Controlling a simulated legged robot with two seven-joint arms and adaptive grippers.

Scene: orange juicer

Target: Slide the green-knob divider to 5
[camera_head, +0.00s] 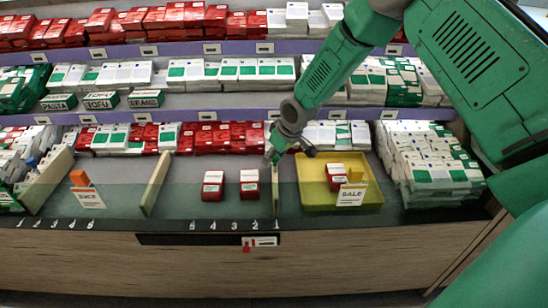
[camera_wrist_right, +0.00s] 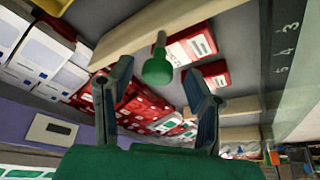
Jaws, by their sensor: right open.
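The green-knob divider (camera_head: 275,190) is a thin upright wooden board on the lower shelf. In the head view its front end stands by the 1 of the scale (camera_head: 234,225), which reads 5 to 1 from left to right. Its green knob (camera_wrist_right: 157,70) shows in the right wrist view, on a stem from the wooden board (camera_wrist_right: 150,32). My right gripper (camera_head: 288,152) is over the divider in the head view, its fingers partly hard to see. In the wrist view the right gripper (camera_wrist_right: 156,82) is open, with the knob showing between its fingertips. My left gripper is not in view.
Two red boxes (camera_head: 213,185) (camera_head: 249,184) stand left of the divider. Another wooden divider (camera_head: 156,184) stands farther left. A yellow tray (camera_head: 315,200) with boxes and a sale card (camera_head: 351,195) is to the right. Stacked cartons (camera_head: 430,165) fill the far right.

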